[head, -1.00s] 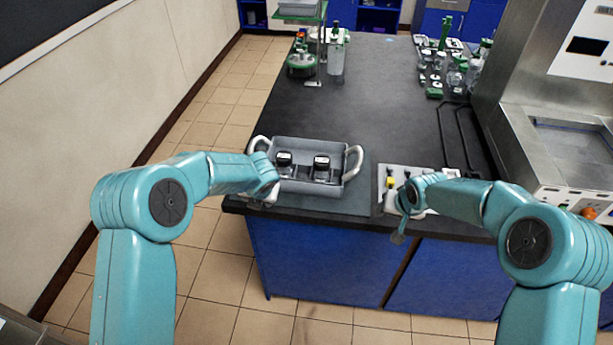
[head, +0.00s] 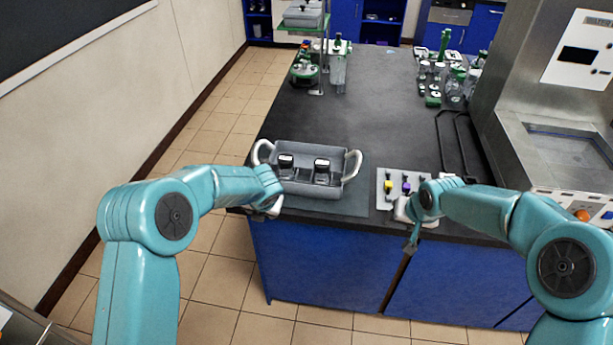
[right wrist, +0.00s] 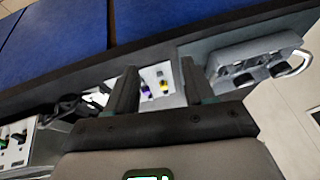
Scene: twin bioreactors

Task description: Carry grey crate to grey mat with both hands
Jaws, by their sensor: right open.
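The grey crate (head: 318,190) stands upright near the front edge of the black bench, with a pale loop handle at each end and two dark-capped jars inside. A flat grey mat (head: 345,207) shows under and around it. My left gripper (head: 264,209) is at the crate's front left corner, below the left handle; its fingers are too hidden to read. My right gripper (head: 411,242) is open and empty at the bench's front edge, right of the crate and apart from it. In the right wrist view the crate (right wrist: 250,56) lies right of the open fingers (right wrist: 160,82).
A light panel (head: 385,176) with yellow and purple knobs lies right of the crate, by my right gripper. Dark rails (head: 455,140) and a steel machine (head: 545,140) stand further right. Glassware (head: 338,68) is at the back. The bench middle is clear.

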